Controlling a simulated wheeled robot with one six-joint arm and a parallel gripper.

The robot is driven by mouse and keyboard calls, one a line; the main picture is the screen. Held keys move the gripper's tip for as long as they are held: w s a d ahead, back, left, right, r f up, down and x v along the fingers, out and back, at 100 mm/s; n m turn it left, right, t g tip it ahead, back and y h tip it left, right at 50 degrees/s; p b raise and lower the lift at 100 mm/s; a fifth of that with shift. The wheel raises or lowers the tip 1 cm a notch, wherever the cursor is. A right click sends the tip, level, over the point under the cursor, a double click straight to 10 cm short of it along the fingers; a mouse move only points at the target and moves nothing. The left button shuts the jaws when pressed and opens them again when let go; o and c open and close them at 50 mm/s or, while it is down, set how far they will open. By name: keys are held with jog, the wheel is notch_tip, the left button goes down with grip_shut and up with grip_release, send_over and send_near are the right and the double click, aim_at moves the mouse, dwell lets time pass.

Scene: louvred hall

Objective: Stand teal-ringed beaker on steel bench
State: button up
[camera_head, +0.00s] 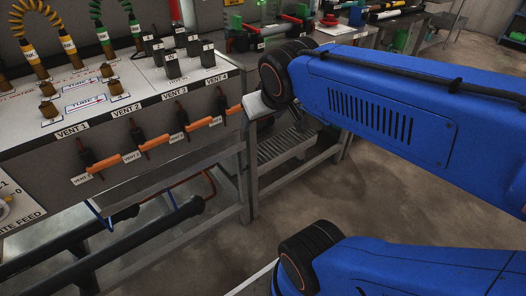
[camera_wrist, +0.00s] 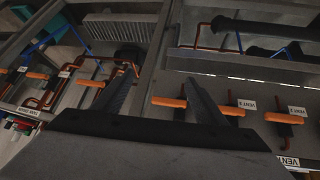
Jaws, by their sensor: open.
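I cannot make out a teal-ringed beaker in either view. In the wrist view my gripper (camera_wrist: 158,76) has its two dark fingers spread apart, with nothing visible between them. It faces the front of the vent panel and the frames below it. In the head view my blue arm crosses the right side and hides part of the scene; the gripper's fingers cannot be made out there. A metal-framed bench (camera_head: 360,38) with tools on it stands at the back; I cannot tell whether it is the steel bench.
A console (camera_head: 205,100) with labelled vents and orange handles (camera_head: 155,143) fills the left. Small dark blocks (camera_head: 172,65) and coiled hoses (camera_head: 105,22) stand on it. A low slatted frame (camera_head: 285,147) is beside it. Bare concrete floor (camera_head: 420,215) lies to the right.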

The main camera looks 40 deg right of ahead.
jog(key=s+a+f+n+g+y, duration=0.1)
jog(key=s+a+f+g+y, duration=0.1)
jog(key=s+a+f, duration=0.3)
jog(key=s, duration=0.3)
jog(key=shift+a+f, duration=0.15)
jog(key=shift+a, duration=0.1)
dwell(0.8)
